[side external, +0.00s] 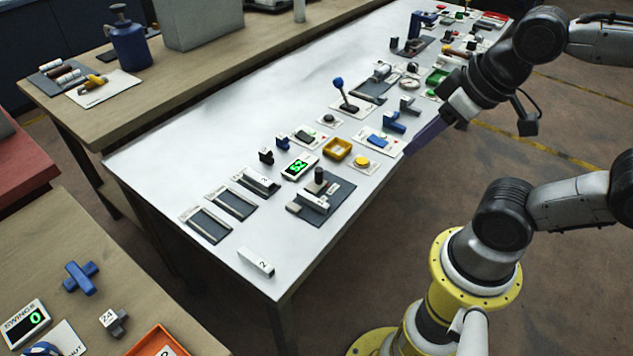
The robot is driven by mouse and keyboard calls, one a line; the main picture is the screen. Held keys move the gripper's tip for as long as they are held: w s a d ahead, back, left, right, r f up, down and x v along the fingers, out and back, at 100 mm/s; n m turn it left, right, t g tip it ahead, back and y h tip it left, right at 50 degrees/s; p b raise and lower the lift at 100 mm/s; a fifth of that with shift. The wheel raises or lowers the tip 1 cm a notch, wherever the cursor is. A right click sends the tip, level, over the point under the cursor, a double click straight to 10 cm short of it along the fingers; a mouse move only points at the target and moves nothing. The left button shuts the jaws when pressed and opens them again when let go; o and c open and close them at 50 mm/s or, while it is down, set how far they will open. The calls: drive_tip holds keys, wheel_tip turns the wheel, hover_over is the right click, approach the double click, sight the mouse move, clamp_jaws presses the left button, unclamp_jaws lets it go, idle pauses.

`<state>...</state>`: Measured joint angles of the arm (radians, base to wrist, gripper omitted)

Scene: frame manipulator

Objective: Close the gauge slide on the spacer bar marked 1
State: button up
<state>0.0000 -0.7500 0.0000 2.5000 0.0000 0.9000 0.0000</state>
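The gauge (343,192) is a dark plate on the near part of the white table, with grey blocks and an upright black knob (319,176). A pale spacer bar (314,201) lies on it between the blocks; its mark is too small to read surely. I cannot tell whether the slide touches the bar. Another bar marked 2 (256,262) lies loose near the table's front corner. A third bar (259,180) sits in the rightmost of three dark trays; its mark looks like 3. My gripper (447,113) is by the table's right edge, well away from the gauge.
Two empty dark trays (207,225) lie left of the gauge. A green-lit display (299,166), a yellow tray (338,149) and a yellow button (361,160) stand behind it. A blue-knobbed lever (341,90) rises farther back. The table's near left is mostly clear.

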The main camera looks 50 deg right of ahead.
drive_tip(key=c, duration=0.3)
drive_tip(key=shift+s+a+f+m, duration=0.1)
drive_tip(key=shift+s+m, duration=0.1)
drive_tip(key=shift+m, duration=0.2)
clamp_jaws()
wheel_tip(320, 180, up, 3)
drive_tip(key=w+a+m+g+y, duration=0.1)
drive_tip(key=w+a+m, duration=0.1)
drive_tip(key=m, duration=0.1)
drive_tip(key=m+g+y, duration=0.3)
drive_tip(key=m+y, duration=0.1)
drive_tip(key=m, duration=0.5)
hover_over(316, 178)
drive_tip(key=s, duration=0.7)
drive_tip(key=f, duration=0.2)
drive_tip(key=w+d+f+m+y, duration=0.2)
drive_tip(key=d+f+m, duration=0.2)
drive_tip(key=d+f, duration=0.4)
drive_tip(key=w+d+f+m+y, duration=0.2)
drive_tip(key=d+f+m, duration=0.1)
drive_tip(key=d+f, duration=0.55)
drive_tip(key=x, duration=1)
drive_tip(key=shift+a, duration=0.25)
drive_tip(key=shift+w+a+f, duration=0.1)
drive_tip(key=shift+w+a, duration=0.1)
drive_tip(key=shift+a, duration=1)
drive_tip(key=shift+w+a, duration=0.2)
drive_tip(key=shift+a, duration=0.55)
